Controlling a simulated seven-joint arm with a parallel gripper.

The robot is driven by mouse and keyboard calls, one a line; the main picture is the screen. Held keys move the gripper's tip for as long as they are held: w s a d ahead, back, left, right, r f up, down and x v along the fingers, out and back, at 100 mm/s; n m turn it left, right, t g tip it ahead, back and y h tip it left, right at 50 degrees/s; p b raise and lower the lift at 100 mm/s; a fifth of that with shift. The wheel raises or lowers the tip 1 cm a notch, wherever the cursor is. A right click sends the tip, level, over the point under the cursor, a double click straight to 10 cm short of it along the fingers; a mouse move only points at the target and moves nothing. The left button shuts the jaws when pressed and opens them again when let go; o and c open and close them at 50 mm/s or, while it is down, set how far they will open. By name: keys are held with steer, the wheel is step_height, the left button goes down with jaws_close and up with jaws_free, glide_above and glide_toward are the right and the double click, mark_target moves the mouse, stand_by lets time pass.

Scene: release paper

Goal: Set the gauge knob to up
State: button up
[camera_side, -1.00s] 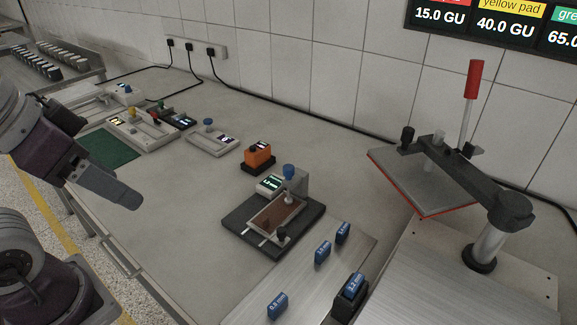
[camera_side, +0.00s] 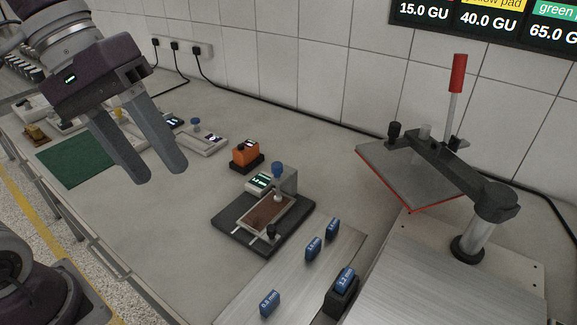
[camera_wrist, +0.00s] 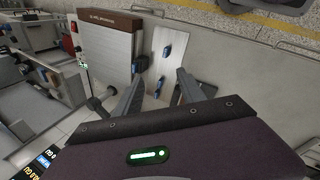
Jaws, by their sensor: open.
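The gauge (camera_side: 225,222) is a dark base at the middle of the bench in the side view. It carries a brown plate (camera_side: 268,214) in a light frame, a small lit display (camera_side: 259,182), and a grey bracket (camera_side: 288,180) with a blue knob (camera_side: 278,169) on top. A small black knob (camera_side: 271,231) stands at its front. I cannot tell which way either knob is set. My gripper (camera_side: 159,174) hangs open and empty to the left of the gauge, well apart from it. Its spread fingers also show in the wrist view (camera_wrist: 160,76).
An orange box (camera_side: 245,153) stands behind the gauge. Several blue blocks (camera_side: 313,246) stand on the metal plate to its right. A press with a red-handled lever (camera_side: 457,75) rises at right. A green mat (camera_side: 75,160) lies at left. The bench between mat and gauge is clear.

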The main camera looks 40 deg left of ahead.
steer(key=w+d+r+n+g+h, duration=0.1)
steer(key=w+d+n+h, duration=0.2)
steer(key=w+n+h, duration=0.45)
steer(key=w+a+n+t+h, duration=0.25)
steer(key=w+a+n, duration=0.25)
steer(key=w, duration=0.5)
steer(key=w+a+n+t+h, duration=0.2)
steer(key=w+a+n+t, duration=0.25)
steer(key=w, duration=0.45)
step_height(320, 180, down, 22)
steer(key=w+a+n, duration=0.1)
steer(key=n, duration=0.1)
steer(key=x, duration=0.6)
steer(key=shift+w+d+f, duration=0.25)
steer(key=shift+d+f, duration=0.05)
steer(key=shift+d, duration=0.05)
jaws_close()
